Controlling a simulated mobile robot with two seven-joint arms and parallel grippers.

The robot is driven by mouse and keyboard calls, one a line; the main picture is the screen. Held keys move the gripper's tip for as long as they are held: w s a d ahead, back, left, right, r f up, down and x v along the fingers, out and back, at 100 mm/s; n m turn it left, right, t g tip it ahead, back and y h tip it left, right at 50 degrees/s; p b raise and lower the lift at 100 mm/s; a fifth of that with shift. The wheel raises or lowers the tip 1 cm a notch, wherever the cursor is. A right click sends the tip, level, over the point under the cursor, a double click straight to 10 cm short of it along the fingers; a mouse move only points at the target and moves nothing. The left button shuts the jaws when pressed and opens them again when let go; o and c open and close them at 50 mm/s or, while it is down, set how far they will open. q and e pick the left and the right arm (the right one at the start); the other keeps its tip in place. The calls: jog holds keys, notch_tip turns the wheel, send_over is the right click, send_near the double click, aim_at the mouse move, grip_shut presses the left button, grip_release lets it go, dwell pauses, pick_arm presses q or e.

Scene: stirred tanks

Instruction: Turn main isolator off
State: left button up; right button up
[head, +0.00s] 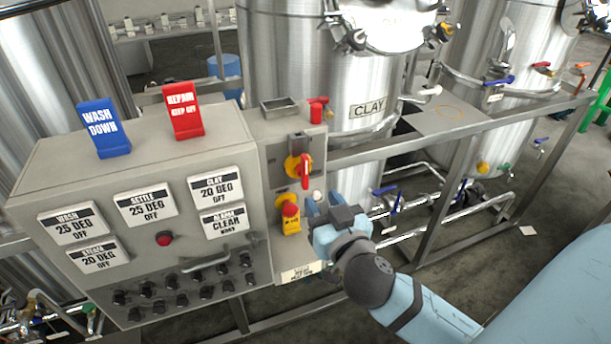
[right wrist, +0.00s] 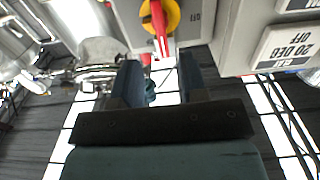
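The isolator panel (head: 280,160) is a narrow grey box on the right side of the control cabinet. It carries a red rotary handle (head: 305,172) on a yellow disc, with the handle pointing roughly up and down. This red handle also shows at the top of the right wrist view (right wrist: 158,22). My right gripper (head: 322,204) is below and to the right of the handle, apart from it. In the right wrist view its two fingers (right wrist: 158,78) are spread with nothing between them. My left gripper is not in view.
Just below the handle is a yellow block with a red top (head: 290,218). The cabinet (head: 150,235) bears blue and red signs (head: 183,112), label plates and several black knobs. A steel tank labelled CLAY (head: 330,75) and a metal frame rail (head: 400,143) stand behind.

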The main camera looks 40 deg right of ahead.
aim_at(307, 177)
jog(key=p+x, duration=0.2)
jog(key=x, duration=0.6)
jog(key=shift+w, duration=0.15)
jog(key=c, duration=0.7)
